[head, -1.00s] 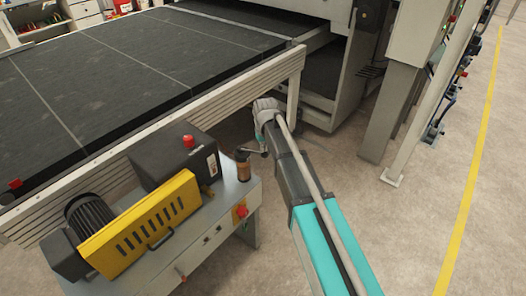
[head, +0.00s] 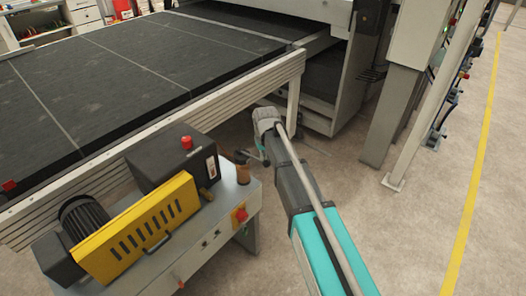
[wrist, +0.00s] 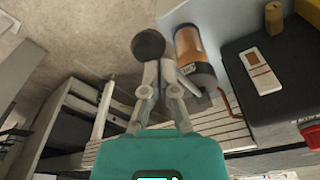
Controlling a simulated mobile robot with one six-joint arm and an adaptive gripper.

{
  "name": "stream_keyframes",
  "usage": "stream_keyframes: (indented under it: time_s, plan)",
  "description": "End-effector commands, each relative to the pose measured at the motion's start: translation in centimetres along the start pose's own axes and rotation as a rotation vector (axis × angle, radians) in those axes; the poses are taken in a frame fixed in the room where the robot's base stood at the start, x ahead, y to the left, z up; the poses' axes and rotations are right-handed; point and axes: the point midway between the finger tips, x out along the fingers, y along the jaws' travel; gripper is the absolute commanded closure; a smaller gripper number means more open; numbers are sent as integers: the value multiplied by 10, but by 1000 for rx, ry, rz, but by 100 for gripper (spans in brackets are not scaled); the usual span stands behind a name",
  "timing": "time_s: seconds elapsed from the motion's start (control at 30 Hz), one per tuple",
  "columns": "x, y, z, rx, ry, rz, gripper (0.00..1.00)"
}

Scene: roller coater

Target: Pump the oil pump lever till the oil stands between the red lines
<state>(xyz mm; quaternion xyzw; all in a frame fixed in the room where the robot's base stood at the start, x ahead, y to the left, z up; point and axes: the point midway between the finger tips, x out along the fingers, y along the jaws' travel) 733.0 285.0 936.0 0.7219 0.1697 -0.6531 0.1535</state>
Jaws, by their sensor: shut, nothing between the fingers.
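The oil pump is an amber-brown cylinder (wrist: 197,52) with a grey base, right of my fingertips in the wrist view. In the head view the pump (head: 243,172) stands at the right end of the machine's bench. A round black knob (wrist: 148,44), seemingly the lever's end, shows right at my fingertips. My gripper (wrist: 152,66) is shut, with nothing between the fingers; I cannot tell whether it touches the knob. In the head view my gripper (head: 259,154) is small and beside the pump. A white gauge plate (wrist: 264,70) sits on the dark housing; its oil level is too small to read.
The dark housing (head: 170,160) with a red button and a yellow guard (head: 135,230) stand left of the pump. A conveyor rail (head: 200,105) runs behind. A red switch (head: 240,215) is on the bench front. Open floor lies to the right.

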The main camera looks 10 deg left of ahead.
Motion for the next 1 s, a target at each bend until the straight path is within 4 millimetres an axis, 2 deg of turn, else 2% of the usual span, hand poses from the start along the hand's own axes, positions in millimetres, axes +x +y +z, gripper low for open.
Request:
stream_keyframes:
  time_s: [0.2, 0.33, 0.73, 1.0]
  plan:
    - [-10, 0, 21, 0, -1, 0, 100]
    - [-13, 0, 28, 0, 0, 0, 100]
    - [-12, 0, 26, 0, 0, 0, 100]
    - [-5, 0, 12, 0, 0, 0, 100]
